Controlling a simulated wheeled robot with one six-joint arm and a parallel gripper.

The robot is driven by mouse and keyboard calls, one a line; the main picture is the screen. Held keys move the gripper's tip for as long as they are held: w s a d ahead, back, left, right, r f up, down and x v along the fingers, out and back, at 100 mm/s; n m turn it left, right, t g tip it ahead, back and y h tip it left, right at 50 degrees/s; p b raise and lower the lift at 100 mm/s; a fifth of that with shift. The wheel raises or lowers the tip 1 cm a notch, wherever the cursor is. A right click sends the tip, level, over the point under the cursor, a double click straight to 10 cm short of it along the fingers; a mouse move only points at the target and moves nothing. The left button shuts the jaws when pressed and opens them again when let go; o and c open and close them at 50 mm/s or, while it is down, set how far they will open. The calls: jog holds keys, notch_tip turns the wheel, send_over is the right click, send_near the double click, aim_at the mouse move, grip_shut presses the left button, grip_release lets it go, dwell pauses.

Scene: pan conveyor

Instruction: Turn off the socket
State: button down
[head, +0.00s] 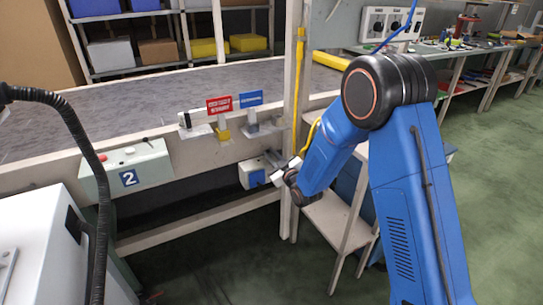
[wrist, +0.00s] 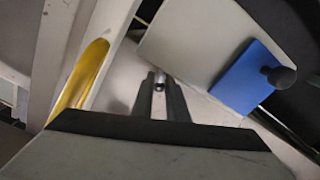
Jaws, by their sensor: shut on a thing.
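The socket is a small box with a blue front (head: 253,172), mounted under the conveyor's side rail beside a pale post. In the wrist view it seems to be the grey box (wrist: 185,40) with a blue panel (wrist: 243,82) and a dark round knob (wrist: 279,76). My gripper (head: 274,172) is just right of the socket, partly hidden by my wrist. In the wrist view my gripper's fingers (wrist: 160,87) are close together on a small grey thing between their tips. They are left of the blue panel and apart from the knob. What the small thing belongs to is unclear.
A pale post with a yellow strip (head: 300,70) stands close to my arm. The strip also shows in the wrist view (wrist: 85,75). A control box marked 2 (head: 130,165) and red and blue signs (head: 220,104) are along the conveyor (head: 130,105).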

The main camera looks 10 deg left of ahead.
dwell(0.3)
jog(key=c, duration=2)
grip_release()
jog(key=shift+s, duration=0.1)
jog(key=v, duration=1.7)
jog(key=shift+s+d, duration=0.1)
jog(key=shift+d, duration=0.05)
